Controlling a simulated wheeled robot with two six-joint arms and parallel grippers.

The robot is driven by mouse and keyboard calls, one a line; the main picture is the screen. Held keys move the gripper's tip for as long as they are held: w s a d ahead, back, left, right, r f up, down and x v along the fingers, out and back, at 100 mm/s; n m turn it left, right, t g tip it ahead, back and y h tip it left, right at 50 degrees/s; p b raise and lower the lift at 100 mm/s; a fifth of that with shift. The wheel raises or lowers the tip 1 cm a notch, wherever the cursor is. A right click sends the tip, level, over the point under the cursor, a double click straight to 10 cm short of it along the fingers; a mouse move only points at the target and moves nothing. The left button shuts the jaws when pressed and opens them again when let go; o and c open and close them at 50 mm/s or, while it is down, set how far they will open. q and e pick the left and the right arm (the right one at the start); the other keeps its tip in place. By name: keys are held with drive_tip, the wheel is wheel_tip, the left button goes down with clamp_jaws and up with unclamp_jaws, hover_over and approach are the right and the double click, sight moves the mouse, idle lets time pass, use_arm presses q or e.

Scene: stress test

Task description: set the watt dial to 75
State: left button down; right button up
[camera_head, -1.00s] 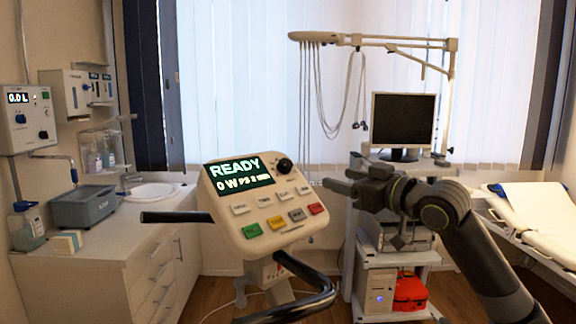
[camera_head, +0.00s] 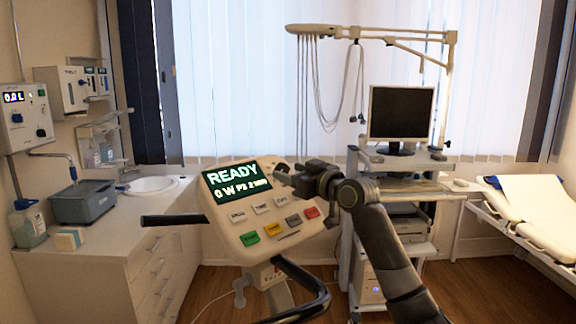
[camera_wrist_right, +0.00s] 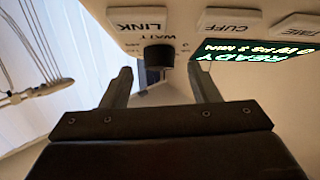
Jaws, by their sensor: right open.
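The beige console (camera_head: 226,217) stands tilted in the middle of the head view. Its display (camera_head: 236,180) reads "READY" and "0 W". The watt dial is a black knob (camera_wrist_right: 159,57) under the "WATT" label in the wrist view, upside down there. In the head view my gripper covers most or all of it. My right gripper (camera_head: 283,173) is at the console's upper right corner. In the wrist view its fingers are open (camera_wrist_right: 161,68), one on each side of the knob in the picture. I cannot tell whether they touch it. My left gripper is not in view.
Several white and coloured buttons (camera_head: 271,228) lie below the display, close to my right gripper. Black handlebars (camera_head: 305,300) stick out below and left of the console. A cart with a monitor (camera_head: 401,112) stands behind my right arm. A counter with a sink is at left.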

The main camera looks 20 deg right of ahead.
drive_tip(key=shift+x, duration=0.9)
drive_tip(key=shift+c, duration=0.4)
